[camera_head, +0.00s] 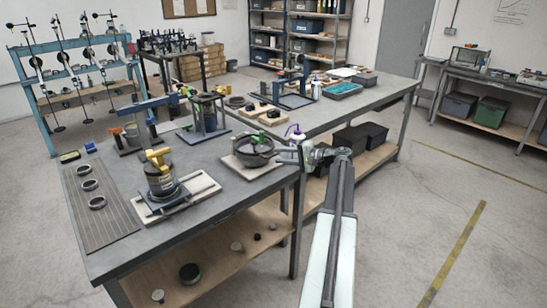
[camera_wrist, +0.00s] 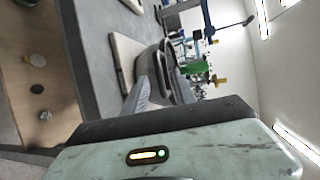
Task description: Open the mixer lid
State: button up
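A dark, round, lidded vessel (camera_head: 254,153) with a green part on top, which looks like the mixer, stands on a pale board (camera_head: 236,166) near the table's right corner. Its lid appears down. It also shows sideways in the wrist view, where the dark vessel (camera_wrist: 176,82) and the green part (camera_wrist: 196,67) lie beyond my fingers. My gripper (camera_head: 309,152) is right of the vessel, apart from it, near the table's edge. In the wrist view my gripper (camera_wrist: 152,80) has its two fingers spread with a gap, seemingly empty. The fingertips partly overlap the vessel's outline.
A yellow-topped dark jar device (camera_head: 160,178) sits to the left, near metal rings (camera_head: 89,185). Small round items lie on the lower shelf (camera_head: 215,262). The floor at right is clear.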

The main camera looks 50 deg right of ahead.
aim_at(274, 155)
jog(key=x, duration=0.3)
jog(key=shift+w+a, duration=0.15)
jog(key=shift+w, duration=0.1)
grip_shut()
dwell(1.2)
